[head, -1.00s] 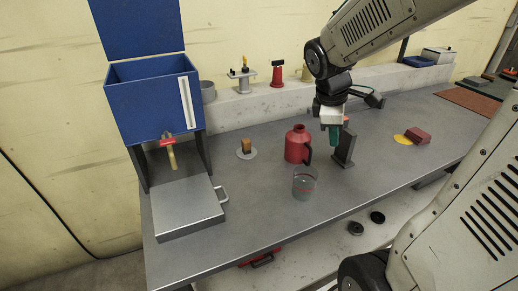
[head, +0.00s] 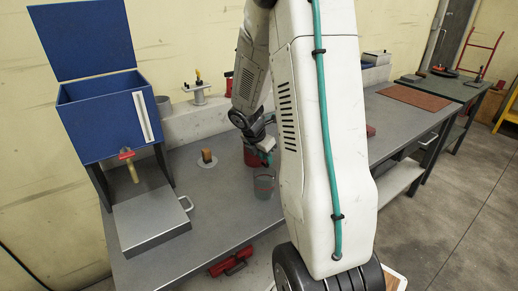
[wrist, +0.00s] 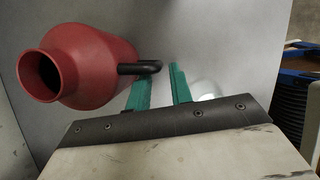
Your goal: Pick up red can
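The red can (wrist: 98,65) fills the upper left of the wrist view, its round mouth facing the lower left and its black handle (wrist: 138,69) pointing right. In the head view the red can (head: 250,157) stands on the bench, mostly hidden behind my arm. My gripper (wrist: 159,72) is open, with two green fingers apart. The handle's end shows near the gap between the fingertips; I cannot tell whether they touch it. In the head view my gripper (head: 266,157) is at the can's right side, partly hidden.
A clear beaker (head: 264,186) stands just in front of the can. A blue bin (head: 100,115) on a stand with a tap and a grey metal platform (head: 150,220) are at the left. A small brown block (head: 207,155) sits on a disc. A red toolbox (head: 230,264) is below the bench.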

